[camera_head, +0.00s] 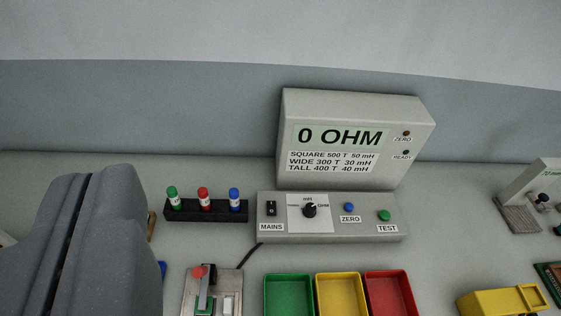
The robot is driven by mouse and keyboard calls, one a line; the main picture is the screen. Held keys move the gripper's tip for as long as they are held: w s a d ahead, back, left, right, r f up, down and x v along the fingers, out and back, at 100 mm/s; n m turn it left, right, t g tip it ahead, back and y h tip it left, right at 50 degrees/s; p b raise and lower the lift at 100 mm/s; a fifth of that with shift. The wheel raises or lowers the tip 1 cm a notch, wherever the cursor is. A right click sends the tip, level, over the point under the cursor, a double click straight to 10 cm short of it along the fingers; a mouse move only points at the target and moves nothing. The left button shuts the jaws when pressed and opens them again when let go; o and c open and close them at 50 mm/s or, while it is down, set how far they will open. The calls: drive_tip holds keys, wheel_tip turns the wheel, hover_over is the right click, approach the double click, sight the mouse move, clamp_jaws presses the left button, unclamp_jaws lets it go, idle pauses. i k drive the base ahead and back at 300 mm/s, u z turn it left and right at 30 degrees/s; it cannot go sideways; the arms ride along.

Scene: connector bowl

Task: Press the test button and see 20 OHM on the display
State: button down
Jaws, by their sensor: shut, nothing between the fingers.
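The grey meter (355,140) stands at the back of the bench. Its display (339,137) reads 0 OHM. The green test button (384,215) is at the right end of the sloping control panel (360,232), above a TEST label. My gripper (88,180) is large in the lower left of the view. Its two grey fingers are shut together with nothing between them. It is well to the left of the test button and apart from the panel. Nothing hides the button.
The panel also bears a MAINS switch (271,208), a black knob (309,210) and a blue ZERO button (349,207). Green (288,278), yellow (340,277) and red (390,274) bins stand in front.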

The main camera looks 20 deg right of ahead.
sight(385, 215)
drive_tip(key=z, duration=0.6)
drive_tip(key=k, duration=0.55)
drive_tip(key=z, duration=0.5)
